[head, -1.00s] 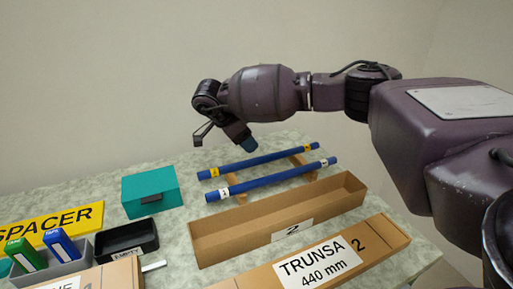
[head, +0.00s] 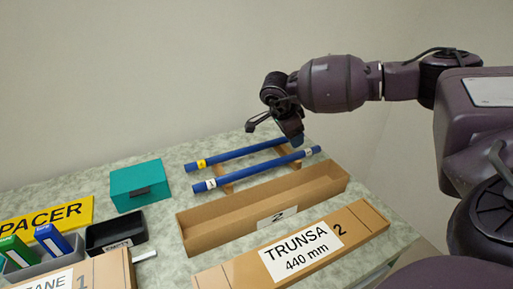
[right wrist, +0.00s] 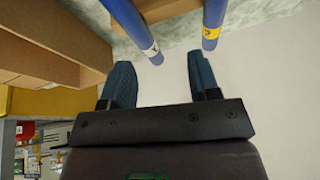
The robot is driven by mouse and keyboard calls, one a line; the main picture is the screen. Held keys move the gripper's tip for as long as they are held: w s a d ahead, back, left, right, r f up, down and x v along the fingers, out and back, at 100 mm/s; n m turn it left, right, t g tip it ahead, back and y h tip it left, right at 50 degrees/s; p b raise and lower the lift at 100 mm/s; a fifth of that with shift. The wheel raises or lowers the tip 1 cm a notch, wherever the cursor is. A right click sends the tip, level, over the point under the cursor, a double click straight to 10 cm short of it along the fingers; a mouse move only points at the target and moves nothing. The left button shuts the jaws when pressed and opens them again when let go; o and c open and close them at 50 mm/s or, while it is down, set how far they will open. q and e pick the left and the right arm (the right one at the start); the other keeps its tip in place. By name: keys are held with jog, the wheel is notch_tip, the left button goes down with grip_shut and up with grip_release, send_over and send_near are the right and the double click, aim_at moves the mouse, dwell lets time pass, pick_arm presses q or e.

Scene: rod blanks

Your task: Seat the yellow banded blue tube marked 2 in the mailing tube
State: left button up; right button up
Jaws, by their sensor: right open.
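The yellow-banded blue tube (head: 235,153) lies at the back of a wooden rack. Its yellow band also shows in the right wrist view (right wrist: 208,33); its mark is too small to read surely. A white-banded blue tube (head: 255,172) lies parallel in front. The mailing tube appears as a long, open cardboard box (head: 225,226) marked 2, in front of the rack; it looks empty. My right gripper (head: 273,134) is open and empty near the tubes' right ends, hiding part of the back tube's end. In the right wrist view its fingers (right wrist: 160,66) hold nothing. My left gripper is out of view.
A long cardboard piece labelled TRUNSA 440 mm (head: 355,231) lies in front of the open box. At left are a teal box (head: 135,178), a black tray (head: 105,243), a yellow SPACER sign (head: 45,217) and a holder with green and blue items. A wall stands behind.

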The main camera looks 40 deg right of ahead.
notch_tip(320, 180, up, 2)
jog(key=a+t+y, duration=0.1)
jog(key=t, duration=0.2)
jog(key=n+t+y, duration=0.2)
jog(key=y, duration=0.1)
send_near(260, 145)
jog(key=b+x, duration=0.1)
jog(key=x, duration=0.3)
jog(key=shift+s+f, duration=0.1)
jog(key=shift+f, duration=0.1)
jog(key=shift+w+f, duration=0.2)
jog(key=shift+f, duration=0.05)
jog(key=shift+m, duration=0.3)
jog(key=b+x, duration=0.2)
jog(key=x, duration=0.2)
jog(key=shift+a+f, duration=0.1)
jog(key=shift+f, duration=0.05)
jog(key=shift+w+f, duration=0.2)
jog(key=shift+f, duration=0.1)
jog(key=shift+r, duration=0.2)
grip_shut()
notch_tip(260, 145, up, 20)
jog(key=p, duration=0.3)
